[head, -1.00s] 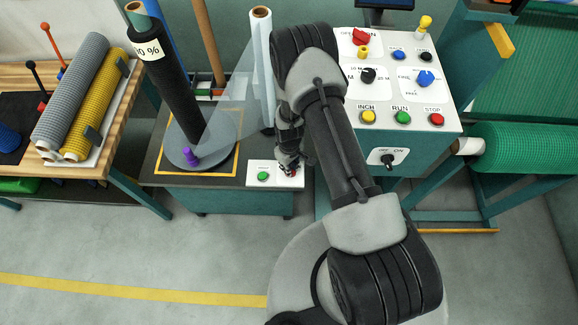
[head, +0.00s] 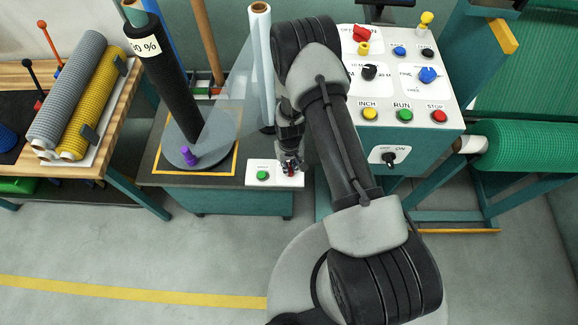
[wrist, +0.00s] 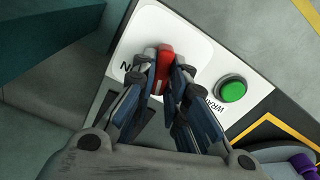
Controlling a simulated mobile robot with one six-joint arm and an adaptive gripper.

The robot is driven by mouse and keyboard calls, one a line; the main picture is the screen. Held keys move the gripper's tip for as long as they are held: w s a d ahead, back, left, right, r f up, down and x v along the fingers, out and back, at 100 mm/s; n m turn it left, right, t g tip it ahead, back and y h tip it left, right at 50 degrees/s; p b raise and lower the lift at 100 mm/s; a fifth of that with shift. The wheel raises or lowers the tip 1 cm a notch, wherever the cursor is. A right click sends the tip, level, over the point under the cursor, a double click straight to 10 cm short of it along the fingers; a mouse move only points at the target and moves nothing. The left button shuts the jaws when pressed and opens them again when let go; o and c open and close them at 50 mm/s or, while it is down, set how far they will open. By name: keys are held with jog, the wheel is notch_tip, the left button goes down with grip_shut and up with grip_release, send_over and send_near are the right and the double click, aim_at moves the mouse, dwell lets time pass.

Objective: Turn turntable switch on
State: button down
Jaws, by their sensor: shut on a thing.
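The turntable (head: 228,128) is a grey disc with a dark roll standing tilted on it and a purple knob near its front edge. A white switch plate (head: 252,180) lies at the front right of its base. The red turntable switch (wrist: 164,58) shows between my fingers in the wrist view, beside partly covered lettering. My gripper (wrist: 164,82) is shut on this red switch, with a finger on each side. In the head view my gripper (head: 289,164) is over the right part of the plate and hides most of the switch.
A green button (wrist: 231,89) sits beside the switch on the same plate. A control console (head: 440,140) with several buttons and knobs stands to the right of my arm. A clear film roll (head: 262,60) stands behind my gripper. A wooden table (head: 120,110) is at the left.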

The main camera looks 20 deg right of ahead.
jog(key=m+b, duration=0.1)
jog(key=m, duration=0.5)
jog(key=shift+d+m, duration=0.15)
jog(key=shift+m, duration=0.15)
jog(key=m+b, duration=0.1)
jog(key=m, duration=0.5)
jog(key=shift+s+d, duration=0.1)
dwell(0.3)
jog(key=c, duration=1.6)
grip_release()
jog(key=shift+r, duration=0.1)
notch_tip(320, 180, up, 12)
